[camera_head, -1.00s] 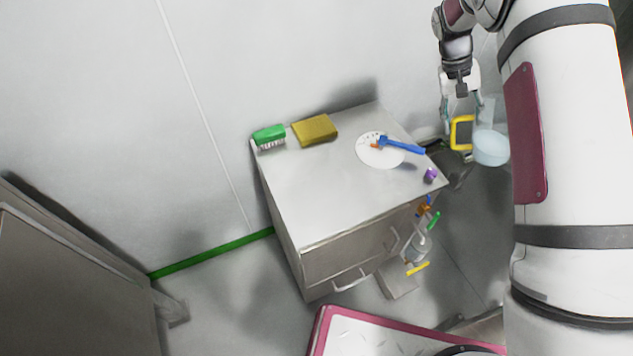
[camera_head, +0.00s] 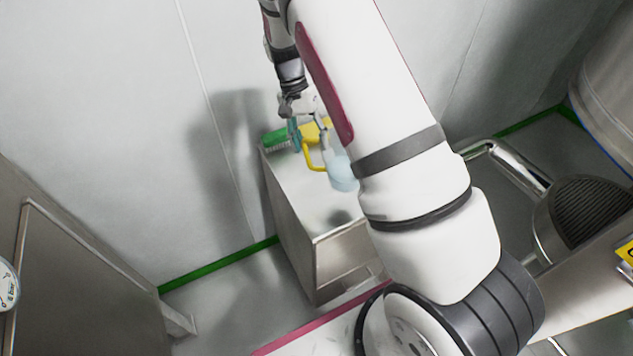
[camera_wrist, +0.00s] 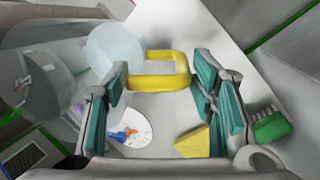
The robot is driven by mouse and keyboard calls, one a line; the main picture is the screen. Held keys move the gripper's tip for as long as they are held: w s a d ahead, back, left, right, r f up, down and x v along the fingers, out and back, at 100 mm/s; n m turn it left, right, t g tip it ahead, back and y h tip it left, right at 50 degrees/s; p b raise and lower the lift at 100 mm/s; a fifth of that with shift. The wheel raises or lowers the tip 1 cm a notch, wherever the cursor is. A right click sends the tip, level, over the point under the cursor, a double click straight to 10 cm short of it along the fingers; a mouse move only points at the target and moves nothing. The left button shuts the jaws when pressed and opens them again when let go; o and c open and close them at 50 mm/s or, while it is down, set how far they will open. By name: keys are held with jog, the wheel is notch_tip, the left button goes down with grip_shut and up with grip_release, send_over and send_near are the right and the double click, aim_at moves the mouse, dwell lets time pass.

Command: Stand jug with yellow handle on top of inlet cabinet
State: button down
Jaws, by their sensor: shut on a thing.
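The jug (camera_head: 342,176) is pale, see-through, with a yellow handle (camera_head: 313,160). My gripper (camera_head: 307,137) is shut on the handle and holds the jug in the air over the low steel cabinet (camera_head: 297,205). In the wrist view the handle (camera_wrist: 160,82) lies between my teal finger pads and the clear jug body (camera_wrist: 112,52) sits to the left. My arm hides part of the jug and cabinet in the head view. A taller grey cabinet (camera_head: 85,285) stands at the left. No label shows which one is the inlet cabinet.
On the low cabinet lie a green brush (camera_head: 277,137), a yellow sponge (camera_wrist: 193,142) and a white disc (camera_wrist: 135,138) with a blue tool on it. A round gauge (camera_head: 8,285) shows at the left edge. A steel rail (camera_head: 515,165) stands at the right.

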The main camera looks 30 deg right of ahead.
aim_at(333, 176)
jog(key=s+d+m+y, duration=0.1)
jog(key=s+m, duration=0.1)
jog(key=m, duration=0.1)
jog(key=s+d+f+m+t+y+b, duration=0.1)
jog(key=s+m, duration=0.2)
jog(key=s+d+f+m+y, duration=0.1)
jog(key=s+m, duration=0.1)
jog(key=m, duration=0.1)
jog(key=shift+s+b, duration=0.25)
jog(key=shift+b, duration=0.15)
jog(key=s+d+f+m+t+b, duration=0.2)
jog(key=s+m+t, duration=0.1)
jog(key=s+m, duration=0.55)
jog(key=w+d+f+p, duration=0.1)
jog(key=w+f, duration=0.1)
jog(key=w, duration=0.5)
jog(key=w+d+f+p, duration=0.1)
jog(key=w+f, duration=0.1)
jog(key=w, duration=0.6)
jog(key=shift+w+d+f+m+p, duration=0.25)
jog(key=shift+d+m+p, duration=0.1)
jog(key=shift+d+p, duration=0.05)
jog(key=c, duration=0.7)
grip_release()
jog(key=shift+f, duration=0.15)
